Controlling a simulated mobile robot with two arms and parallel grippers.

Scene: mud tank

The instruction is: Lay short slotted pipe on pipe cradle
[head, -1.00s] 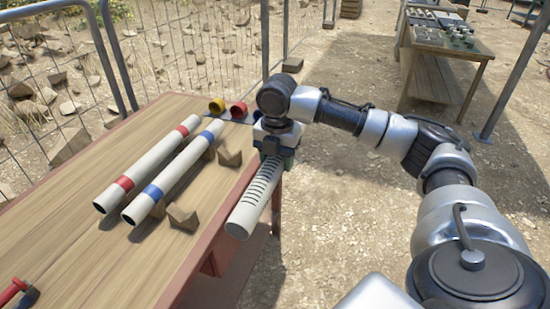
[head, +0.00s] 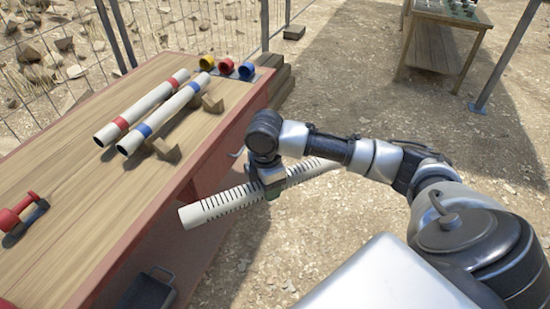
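The short slotted pipe (head: 222,206) is white with a row of dark slots. My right gripper (head: 272,190) is shut around its middle and holds it off the table's right edge, over the ground. The pipe slants, with its near end toward the lower left and its far end behind my arm. The pipe cradle shows as two notched wooden blocks, a near one (head: 165,151) and a far one (head: 212,104), on the table to the left of the held pipe. Nothing lies in their notches. My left gripper is out of view.
On the wooden table (head: 85,215), a red-banded pipe (head: 142,108) and a blue-banded pipe (head: 170,113) lie left of the cradle. Yellow, red and blue caps (head: 226,67) stand at the far end. A red-handled tool (head: 22,214) lies at left. A dark tray (head: 150,290) sits below the table edge.

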